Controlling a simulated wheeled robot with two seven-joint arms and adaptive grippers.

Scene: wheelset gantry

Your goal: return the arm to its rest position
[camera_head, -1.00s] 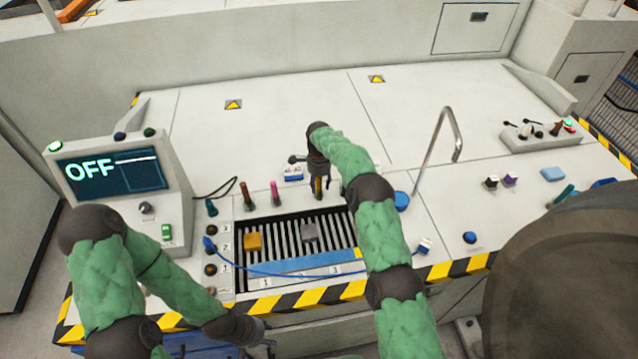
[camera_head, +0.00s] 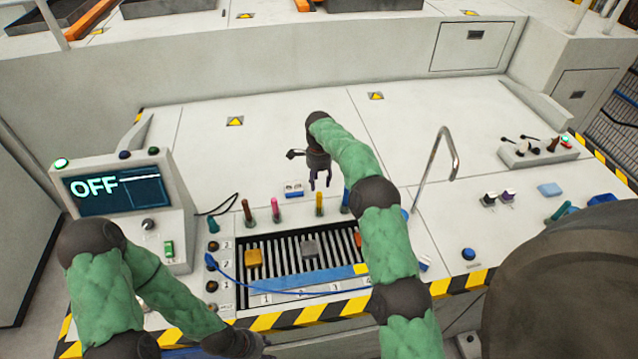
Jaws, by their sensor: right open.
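My right arm, in green padding, reaches up over the console in the head view. Its gripper (camera_head: 321,180) points down with its fingers apart and empty. It hangs above the console top, behind the row of coloured handles, near a small white-and-blue block (camera_head: 293,190). My left arm is bent at the lower left. Its gripper (camera_head: 252,344) is low at the console's front edge, partly cut off by the frame, and its fingers are too unclear to read.
A display reading OFF (camera_head: 118,190) stands left. A bent metal bar (camera_head: 436,165) rises right of my right arm. The back of the console top is clear.

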